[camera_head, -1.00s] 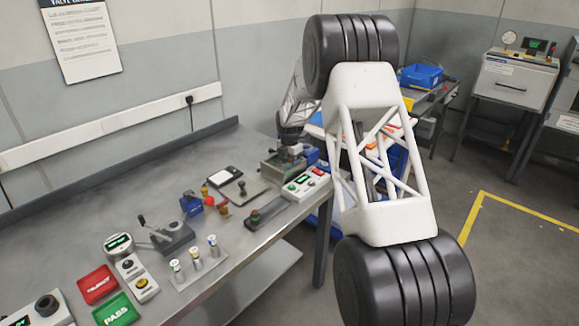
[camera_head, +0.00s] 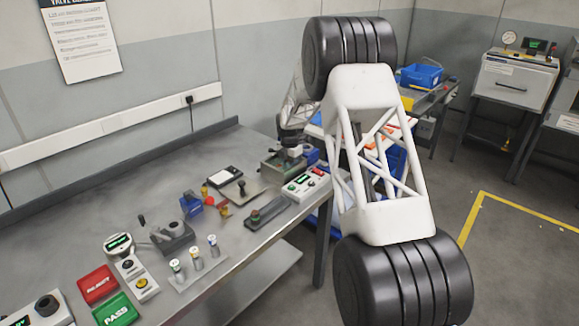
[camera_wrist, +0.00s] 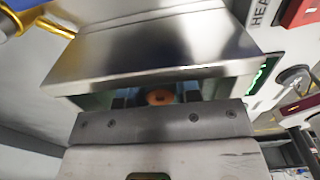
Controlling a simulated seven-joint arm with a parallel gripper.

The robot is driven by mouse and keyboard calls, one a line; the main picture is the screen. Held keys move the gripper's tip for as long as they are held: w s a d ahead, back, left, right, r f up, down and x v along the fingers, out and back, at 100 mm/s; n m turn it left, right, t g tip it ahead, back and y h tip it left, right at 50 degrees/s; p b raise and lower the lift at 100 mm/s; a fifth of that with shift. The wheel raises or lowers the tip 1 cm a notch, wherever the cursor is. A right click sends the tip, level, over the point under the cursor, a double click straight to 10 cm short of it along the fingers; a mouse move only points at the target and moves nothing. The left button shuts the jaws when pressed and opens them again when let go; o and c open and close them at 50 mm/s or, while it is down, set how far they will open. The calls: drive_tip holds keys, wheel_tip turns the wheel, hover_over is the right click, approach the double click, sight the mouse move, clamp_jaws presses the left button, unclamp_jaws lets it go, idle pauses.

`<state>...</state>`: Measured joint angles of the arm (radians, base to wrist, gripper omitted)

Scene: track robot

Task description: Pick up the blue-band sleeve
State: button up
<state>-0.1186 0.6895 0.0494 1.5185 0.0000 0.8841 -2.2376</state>
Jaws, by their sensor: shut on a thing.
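My gripper (camera_wrist: 157,98) is at the far end of the bench, at the green-sided heater box, with its fingers partly under a shiny metal plate (camera_wrist: 150,45) in the wrist view. It is shut on a small copper-coloured round part (camera_wrist: 160,97); no blue band shows on it. In the head view my gripper (camera_head: 291,151) is small and partly hidden, and its held part cannot be made out. Three small upright cylinders (camera_head: 196,260) with pale tops stand on a plate near the bench front.
A white control box (camera_head: 306,184) with a red switch stands close to my gripper. A dark flat tool (camera_head: 266,212), a blue holder (camera_head: 190,204) and a lever press (camera_head: 173,236) stand on the bench. Red (camera_head: 98,284) and green (camera_head: 116,310) trays lie at front left.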

drive_tip(key=shift+c, duration=0.7)
drive_tip(key=shift+r, duration=0.1)
drive_tip(key=shift+r, duration=4.95)
drive_tip(key=shift+s, duration=0.1)
